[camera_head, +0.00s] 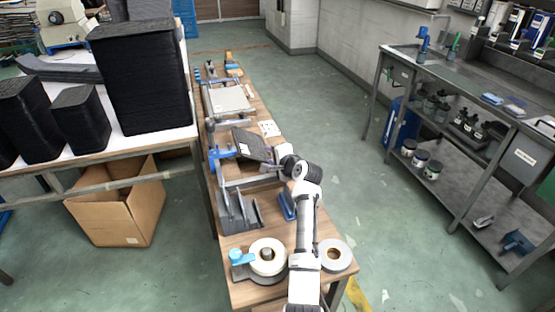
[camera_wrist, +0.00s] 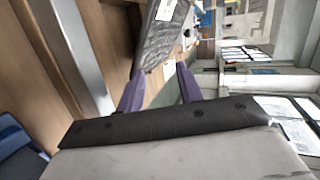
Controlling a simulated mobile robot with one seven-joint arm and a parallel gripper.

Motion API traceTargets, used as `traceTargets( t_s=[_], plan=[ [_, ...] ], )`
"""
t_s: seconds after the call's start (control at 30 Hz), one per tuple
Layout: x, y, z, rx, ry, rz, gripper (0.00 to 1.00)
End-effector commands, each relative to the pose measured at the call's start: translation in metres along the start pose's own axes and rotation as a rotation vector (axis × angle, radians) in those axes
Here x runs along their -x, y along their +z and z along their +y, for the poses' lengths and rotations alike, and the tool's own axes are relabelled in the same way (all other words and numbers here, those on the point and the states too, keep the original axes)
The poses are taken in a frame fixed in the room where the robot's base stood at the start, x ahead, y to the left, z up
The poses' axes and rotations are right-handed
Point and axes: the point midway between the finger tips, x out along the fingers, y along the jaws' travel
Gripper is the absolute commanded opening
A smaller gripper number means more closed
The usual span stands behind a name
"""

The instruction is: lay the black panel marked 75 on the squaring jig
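A dark panel (camera_head: 250,144) with a white label is tilted above the middle of the long wooden bench in the head view; its number is too small to read. It also shows in the wrist view (camera_wrist: 158,42), with its near end between the purple fingertips. My gripper (camera_head: 268,158) appears closed on that end; the fingers also show in the wrist view (camera_wrist: 160,72). A pale flat plate with raised edges (camera_head: 228,100), seemingly the squaring jig, lies farther along the bench, beyond the panel. Its top looks bare.
A grey slotted rack (camera_head: 238,212) stands nearer on the bench, with tape rolls (camera_head: 268,258) in front. A metal rail with a blue clamp (camera_head: 222,154) is beside the panel. A white card (camera_head: 269,128) lies at the bench's right edge.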

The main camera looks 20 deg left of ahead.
Motion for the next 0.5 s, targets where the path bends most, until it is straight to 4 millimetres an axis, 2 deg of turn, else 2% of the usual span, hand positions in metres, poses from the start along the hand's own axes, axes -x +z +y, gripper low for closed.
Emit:
traceTargets(
  t_s=[0.17,0.5],
  plan=[
    [0.019,-0.001,0.001,0.000,-0.003,0.003,0.36],
    [0.092,-0.001,0.003,0.000,-0.003,0.004,0.36]
  ],
)
